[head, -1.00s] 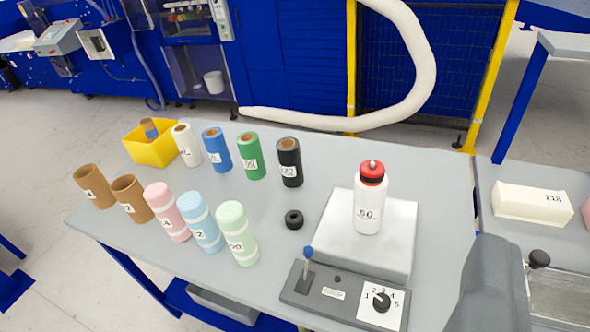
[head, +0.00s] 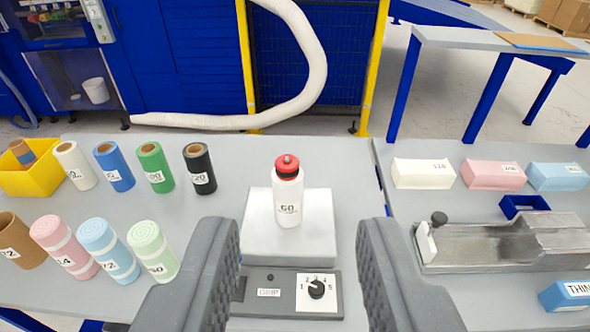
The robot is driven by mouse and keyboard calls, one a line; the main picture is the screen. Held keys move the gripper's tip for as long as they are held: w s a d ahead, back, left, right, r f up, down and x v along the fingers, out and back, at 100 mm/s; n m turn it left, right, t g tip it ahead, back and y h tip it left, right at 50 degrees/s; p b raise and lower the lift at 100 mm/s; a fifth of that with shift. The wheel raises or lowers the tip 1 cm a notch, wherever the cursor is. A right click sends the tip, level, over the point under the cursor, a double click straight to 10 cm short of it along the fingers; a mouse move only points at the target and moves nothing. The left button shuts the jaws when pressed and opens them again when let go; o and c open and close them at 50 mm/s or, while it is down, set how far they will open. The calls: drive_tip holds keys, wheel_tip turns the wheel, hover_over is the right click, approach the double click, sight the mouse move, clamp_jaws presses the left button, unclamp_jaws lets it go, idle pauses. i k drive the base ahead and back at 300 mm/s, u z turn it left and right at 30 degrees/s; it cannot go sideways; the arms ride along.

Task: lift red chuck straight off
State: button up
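The red chuck (head: 288,168) is a red cap with a small knob on top. It sits on the white cylinder labelled 60 (head: 287,204), which stands upright on a white block (head: 318,232). My gripper (head: 298,235) shows two grey fingers at the lower left and lower right of the head view. They are wide apart, with nothing held between them. The cylinder and chuck appear between and beyond the fingers, apart from both. The left finger partly hides the control box below the block.
A control box with a numbered dial (head: 316,289) lies in front. Several labelled rolls stand at left, with a yellow bin (head: 30,181) behind. Right are foam blocks (head: 422,173) and a metal fixture (head: 490,243). Bare table lies around the white block.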

sight(285, 172)
drive_tip(key=z, duration=2.3)
drive_tip(key=k, duration=0.75)
drive_tip(key=u, duration=1.15)
drive_tip(key=i, duration=1)
drive_tip(key=u, duration=0.05)
